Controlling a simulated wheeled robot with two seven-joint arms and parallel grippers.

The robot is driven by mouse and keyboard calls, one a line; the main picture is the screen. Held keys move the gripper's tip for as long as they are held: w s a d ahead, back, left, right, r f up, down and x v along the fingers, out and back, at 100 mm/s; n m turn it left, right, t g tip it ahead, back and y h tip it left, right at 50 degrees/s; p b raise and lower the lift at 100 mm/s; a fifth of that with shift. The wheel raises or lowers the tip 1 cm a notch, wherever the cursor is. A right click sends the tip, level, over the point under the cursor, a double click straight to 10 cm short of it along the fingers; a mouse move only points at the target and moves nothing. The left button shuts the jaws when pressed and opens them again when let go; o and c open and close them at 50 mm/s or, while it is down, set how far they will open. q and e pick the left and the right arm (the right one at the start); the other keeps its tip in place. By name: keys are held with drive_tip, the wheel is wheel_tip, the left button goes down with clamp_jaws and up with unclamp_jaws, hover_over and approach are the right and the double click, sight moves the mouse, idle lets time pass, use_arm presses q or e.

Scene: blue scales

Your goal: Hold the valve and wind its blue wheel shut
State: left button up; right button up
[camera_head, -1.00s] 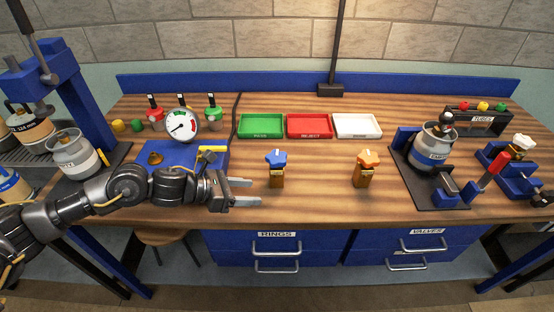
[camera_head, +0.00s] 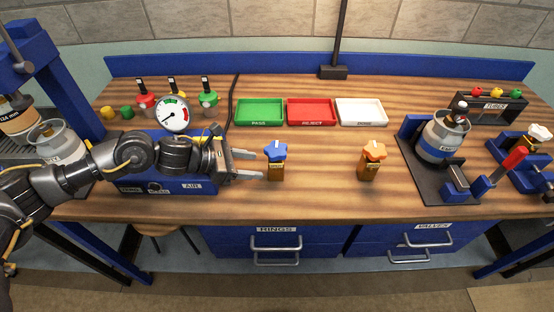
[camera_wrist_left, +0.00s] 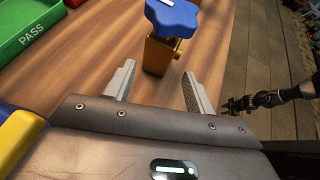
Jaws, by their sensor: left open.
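The valve with the blue wheel (camera_head: 276,149) stands upright on the bench, its brass body (camera_head: 276,170) below the wheel. My left gripper (camera_head: 255,164) is open and empty just left of it, fingers pointing at the body. In the left wrist view the blue wheel (camera_wrist_left: 172,18) and brass body (camera_wrist_left: 157,55) are just beyond the open fingertips (camera_wrist_left: 160,78), with no contact visible. My right gripper is outside the head view. A dark arm, likely my right, shows small in the wrist view, its gripper (camera_wrist_left: 235,105) too small to read.
A second valve with an orange wheel (camera_head: 373,151) stands to the right. Green (camera_head: 260,122), red (camera_head: 311,122) and white (camera_head: 361,122) trays lie behind. A blue gauge box (camera_head: 170,187) sits under my left arm. The bench between the valves is clear.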

sight(271, 168)
use_arm(q)
drive_tip(key=b+x, duration=0.2)
drive_tip(key=x, duration=0.3)
drive_tip(key=shift+d+f+b, duration=0.1)
drive_tip(key=shift+f+b, duration=0.2)
drive_tip(key=shift+w+d+f+b, duration=0.2)
drive_tip(key=shift+d+f+b, duration=0.05)
drive_tip(key=shift+d+b, duration=0.35)
drive_tip(key=shift+w+d, duration=0.1)
drive_tip(key=shift+d, duration=0.2)
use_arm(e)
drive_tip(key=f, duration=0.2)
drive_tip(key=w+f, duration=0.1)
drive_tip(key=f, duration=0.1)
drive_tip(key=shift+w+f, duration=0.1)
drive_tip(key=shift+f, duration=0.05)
